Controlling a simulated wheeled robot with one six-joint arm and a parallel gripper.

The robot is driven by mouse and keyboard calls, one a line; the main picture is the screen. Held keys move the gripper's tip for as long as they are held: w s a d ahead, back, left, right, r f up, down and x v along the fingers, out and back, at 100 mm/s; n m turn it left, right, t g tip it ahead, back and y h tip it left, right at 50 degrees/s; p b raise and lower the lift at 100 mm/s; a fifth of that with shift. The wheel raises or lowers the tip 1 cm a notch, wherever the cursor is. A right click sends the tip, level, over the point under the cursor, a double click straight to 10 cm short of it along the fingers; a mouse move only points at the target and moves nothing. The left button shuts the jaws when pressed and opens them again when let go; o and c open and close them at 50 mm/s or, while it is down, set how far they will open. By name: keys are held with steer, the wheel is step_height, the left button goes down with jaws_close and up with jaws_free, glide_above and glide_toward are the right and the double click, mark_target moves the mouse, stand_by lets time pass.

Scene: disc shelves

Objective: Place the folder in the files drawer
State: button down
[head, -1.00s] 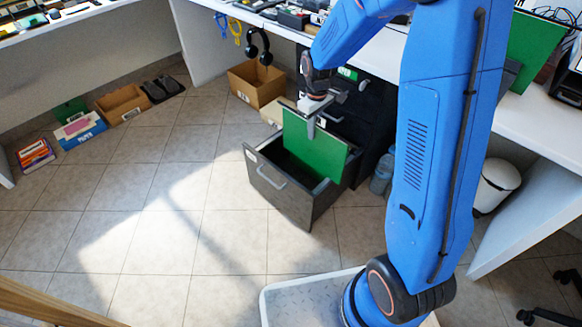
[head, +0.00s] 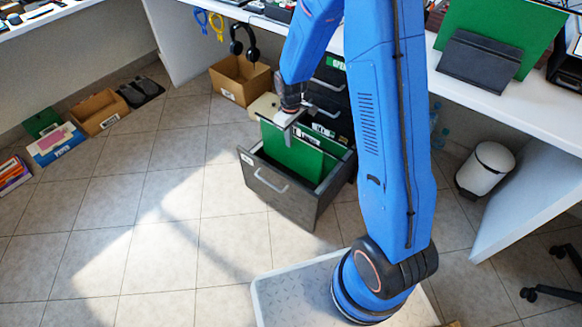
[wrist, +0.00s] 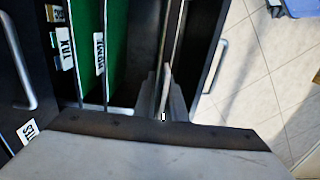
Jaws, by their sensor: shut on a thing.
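The green folder (head: 291,156) stands upright inside the open files drawer (head: 278,195), its lower part hidden by the drawer's front. My gripper (head: 288,120) is above the drawer, shut on the folder's top edge. In the wrist view, my gripper's fingers (wrist: 164,100) close on a thin upright edge. Other green folders (wrist: 88,45) with white labels, one reading TAX, hang beside it to the left. The drawer's handle (wrist: 216,66) shows at the right.
Another green folder (head: 490,32) leans in a dark holder (head: 478,62) on the right desk. A cardboard box (head: 240,82) sits behind the drawer at left. A white bin (head: 486,168) stands at right.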

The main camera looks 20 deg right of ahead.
mark_target(291, 166)
step_height(291, 166, down, 18)
steer(key=shift+r, duration=0.25)
stand_by(0.4)
steer(key=shift+f, duration=0.1)
steer(key=c, duration=1.8)
jaws_free()
